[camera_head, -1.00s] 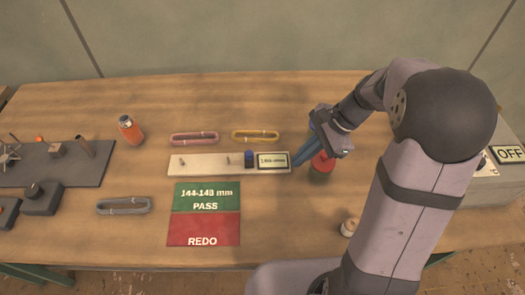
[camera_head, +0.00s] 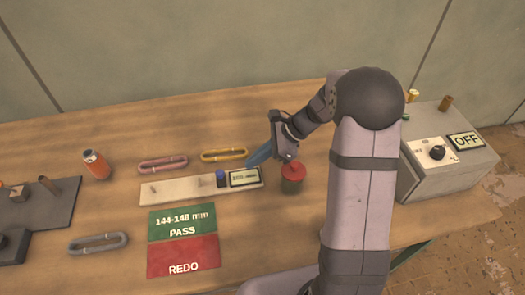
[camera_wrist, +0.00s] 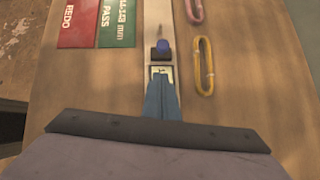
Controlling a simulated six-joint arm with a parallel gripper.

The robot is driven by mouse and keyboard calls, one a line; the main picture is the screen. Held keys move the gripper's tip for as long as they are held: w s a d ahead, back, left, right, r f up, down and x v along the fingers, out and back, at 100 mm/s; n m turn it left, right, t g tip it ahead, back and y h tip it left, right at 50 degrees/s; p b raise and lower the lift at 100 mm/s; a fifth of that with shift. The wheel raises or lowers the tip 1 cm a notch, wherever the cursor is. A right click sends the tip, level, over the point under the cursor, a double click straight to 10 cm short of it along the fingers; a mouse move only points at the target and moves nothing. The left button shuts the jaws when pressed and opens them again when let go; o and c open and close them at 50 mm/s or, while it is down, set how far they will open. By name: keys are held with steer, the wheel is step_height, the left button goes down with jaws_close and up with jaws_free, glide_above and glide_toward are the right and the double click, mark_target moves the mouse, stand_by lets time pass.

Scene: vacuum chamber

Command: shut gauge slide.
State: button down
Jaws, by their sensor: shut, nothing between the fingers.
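The gauge (camera_head: 180,189) is a long pale bar lying on the table, with small pegs, a blue knob (camera_head: 221,178) on its slide and a display (camera_head: 244,177) at its right end. In the wrist view the blue knob (camera_wrist: 162,46) stands just beyond the display (camera_wrist: 161,75). My gripper (camera_head: 254,160) is at the right end of the gauge, its blue fingers together and empty. In the wrist view the fingers (camera_wrist: 161,92) point along the bar toward the knob, with their tips near the display. I cannot tell whether they touch it.
A red-topped jar (camera_head: 292,179) stands close to my gripper. A pink loop (camera_head: 163,163) and a yellow loop (camera_head: 224,155) lie behind the gauge; a green and red mat (camera_head: 183,241) lies in front. A grey box marked OFF (camera_head: 450,170) stands at the right.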

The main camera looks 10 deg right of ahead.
mark_target(219, 175)
steer(key=a+f, duration=0.1)
steer(key=a+f+p, duration=0.1)
steer(key=a, duration=0.1)
steer(key=a+f, duration=0.1)
steer(key=a, duration=0.1)
steer(key=shift+w+a+p, duration=0.1)
steer(key=shift+w+p, duration=0.2)
steer(key=shift+w, duration=0.05)
steer(key=shift+w+a+f, duration=0.15)
steer(key=shift+a+f, duration=0.1)
steer(key=shift+a, duration=0.35)
steer(key=a, duration=0.4)
steer(key=shift+a, duration=0.4)
steer(key=shift+d, duration=0.15)
steer(key=d, duration=0.2)
steer(key=d+r+p, duration=0.1)
steer(key=d, duration=0.1)
steer(key=shift+s, duration=0.35)
steer(key=b+v, duration=0.2)
steer(key=v, duration=0.7)
steer(key=shift+d+r, duration=0.3)
